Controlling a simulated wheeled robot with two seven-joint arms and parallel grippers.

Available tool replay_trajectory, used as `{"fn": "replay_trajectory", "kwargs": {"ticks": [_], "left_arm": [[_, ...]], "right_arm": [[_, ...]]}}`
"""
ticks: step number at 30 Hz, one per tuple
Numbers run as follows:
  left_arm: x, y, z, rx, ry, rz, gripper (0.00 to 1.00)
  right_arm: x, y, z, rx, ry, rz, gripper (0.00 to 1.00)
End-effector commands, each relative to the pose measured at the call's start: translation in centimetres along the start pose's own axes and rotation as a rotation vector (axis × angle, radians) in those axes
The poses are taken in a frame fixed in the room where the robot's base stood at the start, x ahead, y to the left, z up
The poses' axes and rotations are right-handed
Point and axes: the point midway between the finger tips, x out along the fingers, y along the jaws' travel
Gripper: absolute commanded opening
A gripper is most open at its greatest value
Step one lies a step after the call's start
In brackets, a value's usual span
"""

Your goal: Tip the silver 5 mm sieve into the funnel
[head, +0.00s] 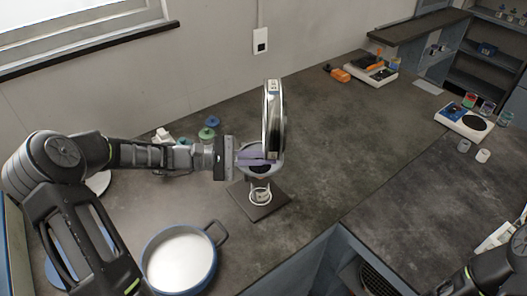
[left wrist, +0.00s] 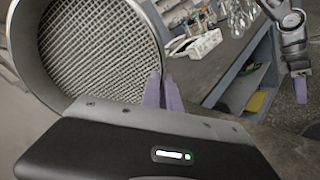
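The silver sieve (head: 273,118) is tipped up on its edge, nearly vertical, above the funnel (head: 261,170) in the head view. In the left wrist view the sieve (left wrist: 92,48) shows its wire mesh and round metal rim. My left gripper (head: 262,158) has its purple fingers at the lower rim of the sieve, shut on it; they also show in the left wrist view (left wrist: 162,90). The funnel sits in a ring stand on a dark square base, partly hidden by the sieve and fingers. My right gripper (left wrist: 299,88) hangs empty in the left wrist view; its finger gap is unclear.
A blue pot (head: 181,262) with white contents stands at the front left of the dark bench. Small green and blue items (head: 208,130) lie behind my left arm. A white scale (head: 464,121) and jars stand at right. The bench right of the funnel is clear.

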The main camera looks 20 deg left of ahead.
Motion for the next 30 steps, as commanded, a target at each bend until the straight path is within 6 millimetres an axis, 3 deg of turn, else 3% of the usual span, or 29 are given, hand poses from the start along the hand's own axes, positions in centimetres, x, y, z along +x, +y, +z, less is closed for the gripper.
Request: {"fn": "replay_trajectory", "kwargs": {"ticks": [8, 18, 23, 30], "left_arm": [[0.1, 0.0, 0.1, 0.001, 0.002, -0.003, 0.0], [0.6, 1.0, 1.0, 0.004, 0.14, -0.145, 0.0], [1.0, 0.8, 0.9, 0.008, 0.264, -0.269, 0.0], [1.0, 0.8, 0.8, 0.001, 0.282, -0.283, 0.0]], "right_arm": [[-0.1, 0.0, 0.0, 0.0, 0.0, 0.0, 0.33], [-3.7, -1.4, 0.1, -0.001, 0.0, -0.001, 0.33], [-3.1, -1.2, 0.1, -0.001, 0.0, -0.001, 0.33], [-3.1, -1.1, 0.1, 0.0, 0.0, -0.001, 0.33]]}}
